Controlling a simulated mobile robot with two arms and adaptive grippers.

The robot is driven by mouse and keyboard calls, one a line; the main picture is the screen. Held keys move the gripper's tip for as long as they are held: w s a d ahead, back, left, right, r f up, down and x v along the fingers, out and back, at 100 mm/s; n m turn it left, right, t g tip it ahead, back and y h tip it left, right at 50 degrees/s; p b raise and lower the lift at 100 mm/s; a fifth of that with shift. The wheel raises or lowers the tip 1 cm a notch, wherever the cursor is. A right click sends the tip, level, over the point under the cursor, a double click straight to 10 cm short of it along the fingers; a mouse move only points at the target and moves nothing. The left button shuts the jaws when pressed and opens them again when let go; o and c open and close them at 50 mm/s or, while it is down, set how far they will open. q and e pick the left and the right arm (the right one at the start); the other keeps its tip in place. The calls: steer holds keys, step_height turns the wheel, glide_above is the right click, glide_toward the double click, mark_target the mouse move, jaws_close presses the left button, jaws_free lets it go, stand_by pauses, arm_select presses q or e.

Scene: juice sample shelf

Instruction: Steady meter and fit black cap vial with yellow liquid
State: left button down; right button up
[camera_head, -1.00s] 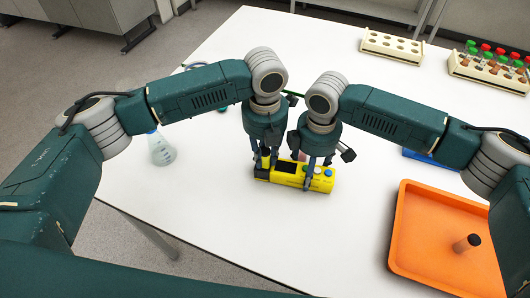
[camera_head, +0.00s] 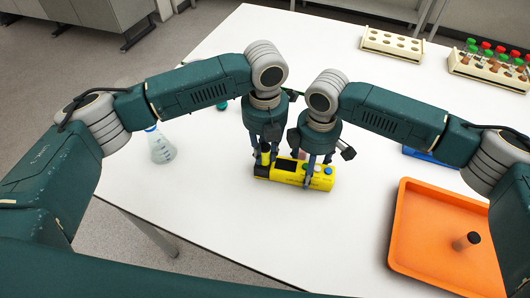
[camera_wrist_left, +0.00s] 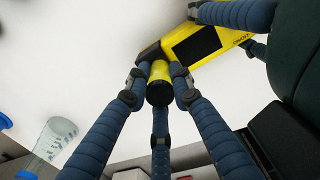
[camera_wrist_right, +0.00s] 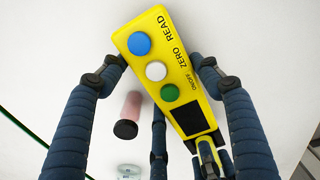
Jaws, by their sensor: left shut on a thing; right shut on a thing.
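The yellow meter (camera_head: 290,172) lies on the white table, with a dark screen and blue, white and green buttons that show in the right wrist view (camera_wrist_right: 160,72). My right gripper (camera_head: 317,175) is shut around the meter's button end. The black cap vial with yellow liquid (camera_wrist_left: 160,72) is between the fingers of my left gripper (camera_wrist_left: 157,84), which is shut on it. The vial is at the meter's black end, its black cap toward the left wrist camera. In the head view my left gripper (camera_head: 265,155) mostly hides it. I cannot tell how deep it sits.
A pink vial with a black cap (camera_wrist_right: 130,112) is beside the meter. An orange tray (camera_head: 408,240) holding a capped vial is at right. A flask (camera_head: 161,148) stands at left. An empty rack (camera_head: 392,46) and a rack of tubes (camera_head: 488,73) are at the back.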

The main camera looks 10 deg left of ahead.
mark_target(265, 146)
arm_select(q)
steer(key=shift+r, duration=0.55)
steer(key=c, duration=1.4)
jaws_free()
steer(key=shift+c, duration=0.2)
step_height(265, 146, up, 12)
